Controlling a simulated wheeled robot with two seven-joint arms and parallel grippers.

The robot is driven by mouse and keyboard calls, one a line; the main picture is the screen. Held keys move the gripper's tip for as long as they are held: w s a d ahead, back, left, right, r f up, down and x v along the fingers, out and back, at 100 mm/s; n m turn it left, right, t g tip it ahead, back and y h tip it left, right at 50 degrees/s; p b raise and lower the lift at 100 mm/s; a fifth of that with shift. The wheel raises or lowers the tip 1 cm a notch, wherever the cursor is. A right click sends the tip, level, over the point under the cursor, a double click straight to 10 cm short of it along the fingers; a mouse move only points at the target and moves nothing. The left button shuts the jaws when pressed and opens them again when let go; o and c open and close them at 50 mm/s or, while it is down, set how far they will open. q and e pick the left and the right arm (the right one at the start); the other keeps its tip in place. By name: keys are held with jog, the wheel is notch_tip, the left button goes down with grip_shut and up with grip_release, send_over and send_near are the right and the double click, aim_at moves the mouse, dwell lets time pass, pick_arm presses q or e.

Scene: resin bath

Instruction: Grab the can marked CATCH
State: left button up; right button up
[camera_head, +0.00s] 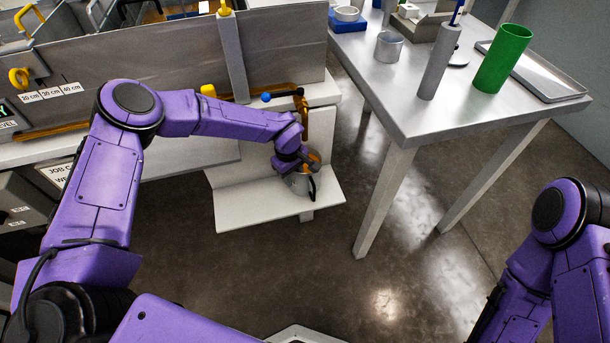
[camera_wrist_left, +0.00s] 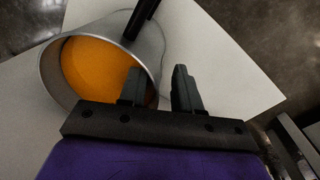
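A grey metal can (camera_head: 299,184) with a dark handle stands on a low white shelf (camera_head: 249,211) under the spout of the bath. Its label is not readable from here. In the left wrist view the can (camera_wrist_left: 98,29) shows its open mouth with orange inside. My left gripper (camera_head: 299,163) is at the can's rim. In the left wrist view my left gripper (camera_wrist_left: 159,88) has its dark fingers apart, one over the orange mouth and one outside the wall. Whether they touch the can is unclear. My right gripper is out of view.
A metal table (camera_head: 434,107) at the right carries a green cylinder (camera_head: 503,58), a grey cylinder (camera_head: 439,62), a small metal cup (camera_head: 388,47) and a tray (camera_head: 545,75). The bath wall (camera_head: 130,66) stands behind my left arm. The floor in front of the shelf is clear.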

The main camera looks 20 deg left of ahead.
pick_arm(q)
jog(key=shift+r, duration=0.1)
grip_shut()
dwell(1.2)
jog(key=shift+w, duration=0.1)
